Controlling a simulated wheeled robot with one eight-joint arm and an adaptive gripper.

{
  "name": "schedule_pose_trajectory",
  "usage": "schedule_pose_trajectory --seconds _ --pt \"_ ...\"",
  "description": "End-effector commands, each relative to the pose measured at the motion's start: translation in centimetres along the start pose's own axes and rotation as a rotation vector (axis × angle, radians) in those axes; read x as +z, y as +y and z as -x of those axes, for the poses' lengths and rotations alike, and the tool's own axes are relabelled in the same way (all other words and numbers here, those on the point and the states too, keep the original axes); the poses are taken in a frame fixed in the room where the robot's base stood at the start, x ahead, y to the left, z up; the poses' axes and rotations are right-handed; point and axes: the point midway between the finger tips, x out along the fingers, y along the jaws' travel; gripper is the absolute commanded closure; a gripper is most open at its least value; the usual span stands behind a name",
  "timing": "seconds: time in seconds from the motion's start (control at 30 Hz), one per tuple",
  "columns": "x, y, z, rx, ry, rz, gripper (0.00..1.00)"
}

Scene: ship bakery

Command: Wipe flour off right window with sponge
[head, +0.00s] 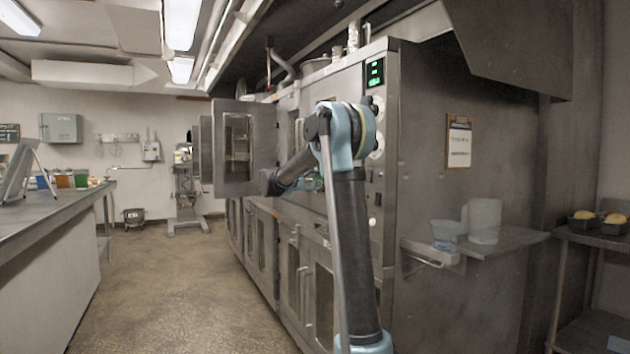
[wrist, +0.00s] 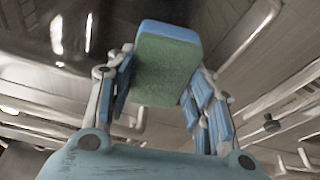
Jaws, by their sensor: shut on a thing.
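A sponge (wrist: 165,70) with a green face and a blue edge is held between the fingers of my gripper (wrist: 163,75) in the wrist view. In the head view my arm reaches toward the oven front, and its links hide most of the gripper. A dark glass pane (wrist: 65,28) with pale streaks shows at the upper left of the wrist view; I cannot tell whether these are flour or reflections. The sponge appears apart from it. In the head view an oven door with a window (head: 237,148) stands open. I cannot tell which pane is the right window.
The steel oven bank (head: 262,245) has several lower doors with handles. A side shelf holds a blue-white tub (head: 445,236) and a pale container (head: 484,220). Loaves in pans (head: 583,221) sit at far right. A counter (head: 45,215) stands left, with clear floor (head: 175,285) between.

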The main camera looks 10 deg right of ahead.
Motion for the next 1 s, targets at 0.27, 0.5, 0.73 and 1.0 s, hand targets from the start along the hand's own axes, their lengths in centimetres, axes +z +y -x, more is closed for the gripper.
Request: schedule_pose_trajectory --seconds 0.27,0.5,0.73,1.0 --pt "0.1 -0.8 0.1 0.001 0.0 0.0 0.65" --pt "1.5 -1.0 0.4 0.001 0.0 0.0 0.65" --pt "2.9 -1.2 0.6 0.0 -0.002 0.0 0.64" --pt "3.1 -0.3 0.6 0.001 -0.003 0.0 0.64"
